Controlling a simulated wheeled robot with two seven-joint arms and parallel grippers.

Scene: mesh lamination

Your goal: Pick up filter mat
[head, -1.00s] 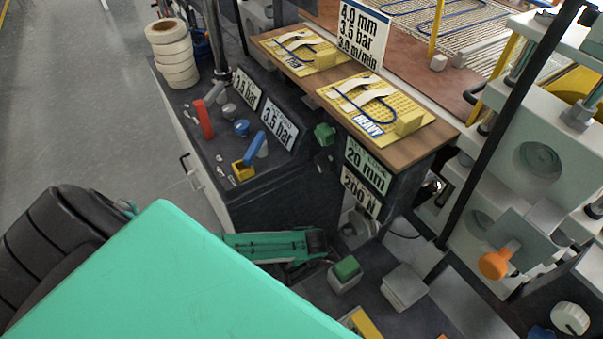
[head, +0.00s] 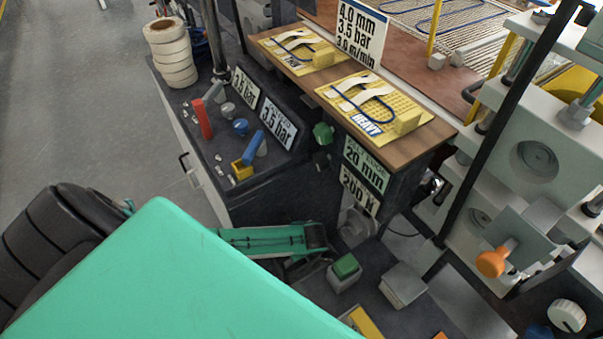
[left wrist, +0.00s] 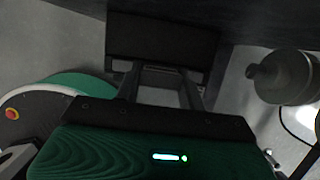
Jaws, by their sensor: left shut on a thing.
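My left gripper (left wrist: 162,76) shows in the left wrist view with its two fingers pointing away from the camera. It is shut on a dark flat thing (left wrist: 160,40) at its fingertips; I cannot tell whether this is the filter mat. In the head view, part of the green left arm (head: 262,240) shows low in front of the dark bench, and its fingertips are hard to make out. No piece is clearly recognisable as the filter mat. My right gripper is not in view.
A wooden shelf (head: 405,148) carries yellow boards (head: 410,103) with white strips and blue tubing. A control bench (head: 290,178) with knobs and signs stands left of it. A green button box (head: 345,272) and a pale press (head: 525,135) are to the right. Open floor (head: 85,100) lies left.

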